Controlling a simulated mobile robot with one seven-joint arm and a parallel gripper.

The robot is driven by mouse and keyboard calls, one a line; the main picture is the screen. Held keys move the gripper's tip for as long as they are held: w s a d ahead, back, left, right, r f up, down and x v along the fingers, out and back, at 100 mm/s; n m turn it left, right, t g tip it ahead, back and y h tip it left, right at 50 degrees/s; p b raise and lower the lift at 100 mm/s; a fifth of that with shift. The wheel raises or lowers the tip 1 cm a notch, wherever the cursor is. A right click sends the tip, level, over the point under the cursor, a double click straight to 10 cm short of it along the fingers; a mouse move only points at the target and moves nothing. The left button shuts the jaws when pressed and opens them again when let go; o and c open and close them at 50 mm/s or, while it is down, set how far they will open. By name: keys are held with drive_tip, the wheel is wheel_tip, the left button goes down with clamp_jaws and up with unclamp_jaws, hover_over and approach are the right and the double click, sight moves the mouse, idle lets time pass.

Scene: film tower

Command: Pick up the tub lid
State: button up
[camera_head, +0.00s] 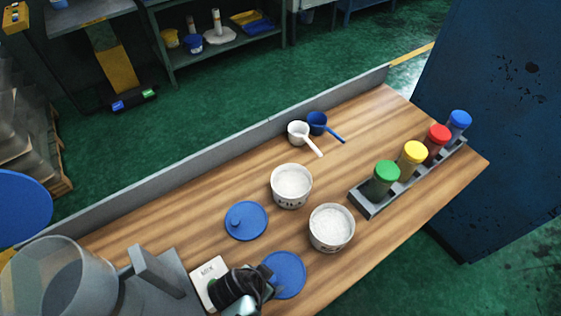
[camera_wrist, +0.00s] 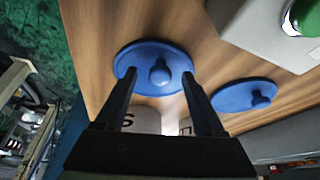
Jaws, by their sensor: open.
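Two round blue tub lids with raised knobs lie flat on the wooden table. The nearer lid (camera_head: 288,276) is partly covered by my gripper (camera_head: 264,273); the other lid (camera_head: 246,220) lies farther back to the left. In the wrist view, my gripper (camera_wrist: 158,77) is open and empty, its two dark fingers either side of the knob of one lid (camera_wrist: 158,50). The fingers overlap that lid's edge in the picture; I cannot tell how high they are above it. The other lid (camera_wrist: 238,96) is to the right, clear of the fingers.
Two open tubs of white powder, one at the back (camera_head: 291,186) and one nearer (camera_head: 331,228), stand by the lids. A white scoop (camera_head: 299,132), a blue scoop (camera_head: 318,123) and a rack (camera_head: 371,207) of capped jars are farther off. A grey machine (camera_head: 160,285) stands left.

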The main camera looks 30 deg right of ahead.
drive_tip(key=shift+d+f, duration=0.2)
drive_tip(key=shift+f, duration=0.25)
clamp_jaws()
drive_tip(key=shift+r, duration=0.1)
